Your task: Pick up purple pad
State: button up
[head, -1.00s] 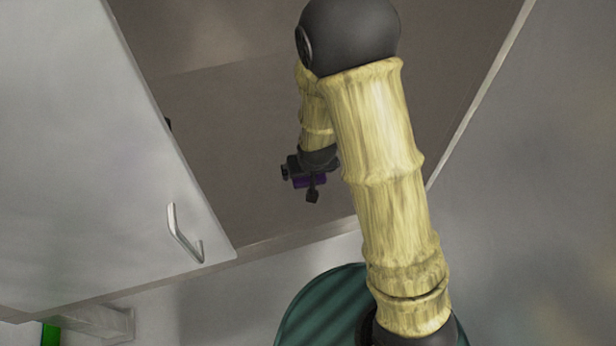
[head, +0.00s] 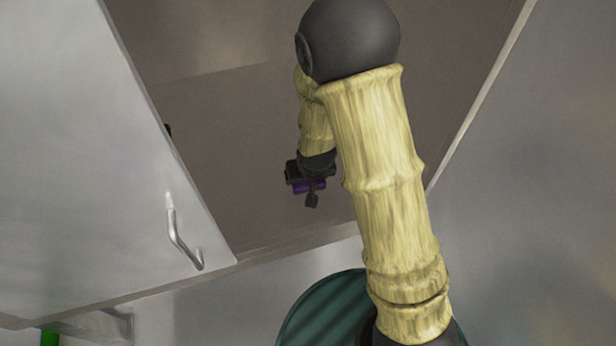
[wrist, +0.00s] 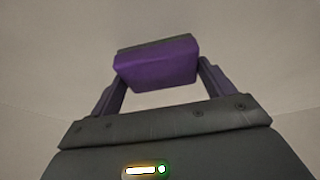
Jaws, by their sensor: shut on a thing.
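The purple pad (wrist: 157,68) is a purple block with a dark grey edge along its top in the wrist view. It sits between the two purple-sided fingers of my gripper (wrist: 165,85), which is shut on it. In the head view, my gripper (head: 309,190) is inside the open cabinet, above its front part. A small patch of purple shows there, but I cannot tell whether it is the pad or the fingers. Only one face and the top edge of the pad show in the wrist view.
The cabinet interior (head: 235,110) is plain grey-brown and looks clear around my gripper. A grey door (head: 95,150) with a metal handle (head: 180,240) stands at the left. A grey panel (head: 540,180) bounds the right. A green thing (head: 49,338) shows at the bottom left.

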notch_tip(320, 180, up, 10)
jog(key=p, duration=0.4)
jog(key=shift+f, duration=0.15)
jog(key=o, duration=0.4)
jog(key=shift+c, duration=1.4)
